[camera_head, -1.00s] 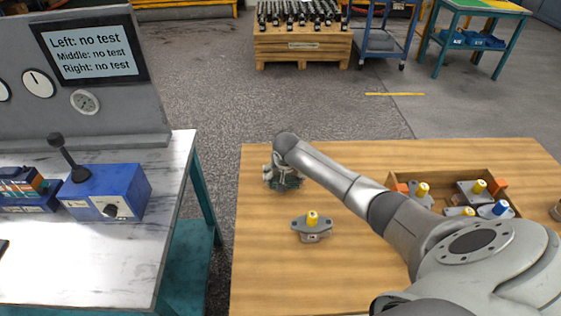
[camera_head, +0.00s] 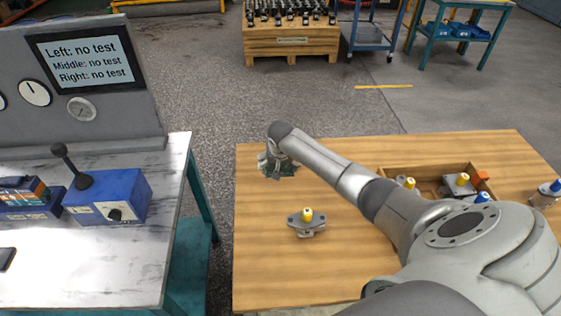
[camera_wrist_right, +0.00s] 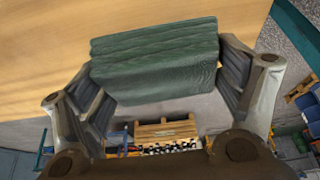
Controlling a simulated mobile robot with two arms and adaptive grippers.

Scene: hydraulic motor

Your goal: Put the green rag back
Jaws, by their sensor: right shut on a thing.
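The green rag (camera_wrist_right: 155,60) is folded in layers and lies between the two fingers of my right gripper (camera_wrist_right: 165,85) in the right wrist view. The fingers are closed against its sides. In the head view my right gripper (camera_head: 271,163) is low at the far left corner of the wooden table. Only a dark green bit of the rag (camera_head: 288,170) shows beside it there. I cannot tell whether the rag touches the tabletop. My left gripper is not in view.
A grey motor with a yellow cap (camera_head: 307,223) stands on the wooden table (camera_head: 262,270) near my right gripper. A wooden box (camera_head: 428,180) with several motors lies right. A blue-capped motor (camera_head: 546,193) stands at the right edge. The test bench (camera_head: 85,262) is left, across a gap.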

